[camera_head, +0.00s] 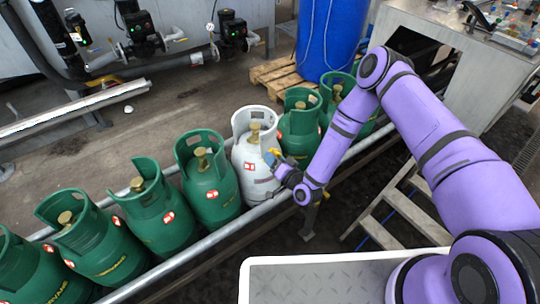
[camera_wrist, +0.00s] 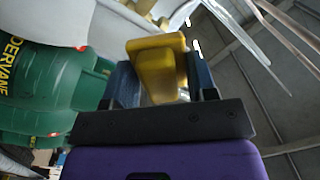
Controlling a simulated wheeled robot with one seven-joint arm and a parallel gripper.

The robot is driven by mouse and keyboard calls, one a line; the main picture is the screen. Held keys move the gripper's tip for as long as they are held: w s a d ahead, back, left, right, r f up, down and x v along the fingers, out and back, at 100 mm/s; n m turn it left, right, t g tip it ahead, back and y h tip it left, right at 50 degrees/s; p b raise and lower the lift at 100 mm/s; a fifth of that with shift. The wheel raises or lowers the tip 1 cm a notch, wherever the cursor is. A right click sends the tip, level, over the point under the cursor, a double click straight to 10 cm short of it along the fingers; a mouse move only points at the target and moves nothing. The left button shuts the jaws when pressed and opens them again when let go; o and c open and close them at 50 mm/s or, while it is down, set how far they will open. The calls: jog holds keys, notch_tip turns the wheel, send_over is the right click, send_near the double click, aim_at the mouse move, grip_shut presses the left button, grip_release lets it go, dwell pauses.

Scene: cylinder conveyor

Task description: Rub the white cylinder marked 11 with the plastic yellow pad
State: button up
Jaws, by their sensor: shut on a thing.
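The white cylinder (camera_head: 251,165) stands upright in the row on the conveyor, between green cylinders. It has a red label and a brass valve; I cannot read a number 11 on it. My gripper (camera_head: 275,161) is at the right side of the white cylinder's body. In the wrist view my gripper (camera_wrist: 160,85) is shut on the yellow pad (camera_wrist: 155,55), which sticks out past the fingers. The pad also shows in the head view (camera_head: 275,153) as a small yellow patch close to the white surface. The white cylinder (camera_wrist: 130,18) is just ahead of the pad; whether they touch is unclear.
Several green cylinders (camera_head: 208,185) stand on both sides of the white one. A metal rail (camera_head: 206,243) runs along the conveyor's near side. A blue barrel (camera_head: 328,40) and a wooden pallet (camera_head: 275,72) are behind. A metal step frame (camera_head: 385,213) is at the right.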

jog(key=shift+s+d, duration=0.35)
jog(key=shift+s, duration=0.15)
jog(key=shift+v, duration=1.45)
